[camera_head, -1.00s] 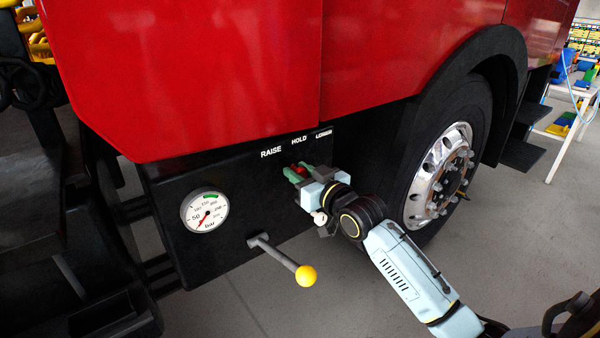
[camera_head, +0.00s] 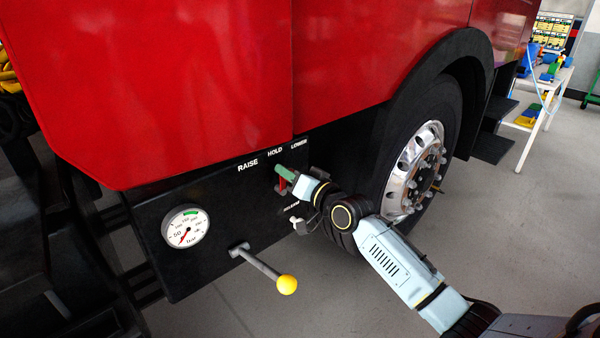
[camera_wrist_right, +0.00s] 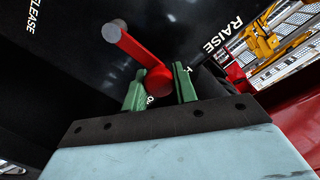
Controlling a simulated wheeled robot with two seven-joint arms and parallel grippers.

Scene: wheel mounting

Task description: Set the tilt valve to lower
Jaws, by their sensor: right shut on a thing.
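The tilt valve is a red lever (camera_wrist_right: 140,55) on the dark panel (camera_head: 215,270) under the words RAISE, HOLD and LOWER. In the head view only a small red part of the lever (camera_head: 282,186) shows, below and right of HOLD. My right gripper (camera_head: 284,173) is at the lever, its green fingers partly hiding it. In the right wrist view the fingers of this gripper (camera_wrist_right: 159,86) are shut on the lever's red end, and its arm slants up left to a grey pivot. The exact setting is hard to read. My left gripper is not in view.
A round pressure gauge (camera_head: 185,227) sits on the panel's left. A lever with a yellow knob (camera_head: 287,285) sticks out below. Red bodywork (camera_head: 170,80) overhangs the panel.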

